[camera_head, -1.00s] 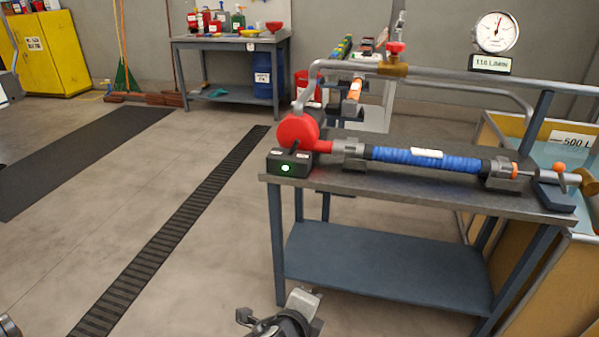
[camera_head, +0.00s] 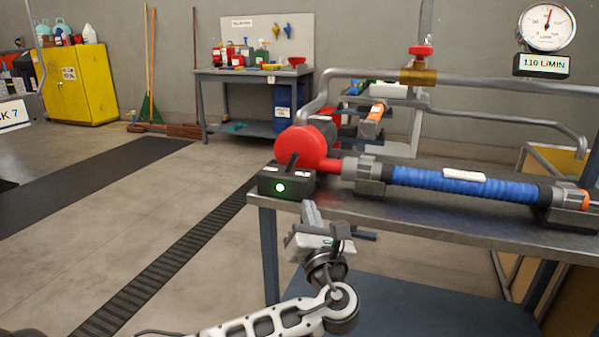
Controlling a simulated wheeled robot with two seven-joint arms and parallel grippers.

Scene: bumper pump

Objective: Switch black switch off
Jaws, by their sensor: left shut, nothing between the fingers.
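The black switch box (camera_head: 299,188) sits on the near left corner of the metal table, with a lit green lamp on its front. A dark lever (camera_head: 292,163) stands up from its top, between two small white labels too small to read. The red pump housing (camera_head: 312,141) is right behind it. My left gripper (camera_head: 309,210) is just below and in front of the box's right end, beside the table edge. It points up, shut and empty, and appears apart from the box. My right gripper is not in view.
A blue hose (camera_head: 468,187) runs right along the table (camera_head: 400,212) from the red pump. Grey pipes with a red valve (camera_head: 421,51) pass behind. A gauge (camera_head: 547,28) above a "110 L/MIN" sign is at top right. The floor to the left is clear.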

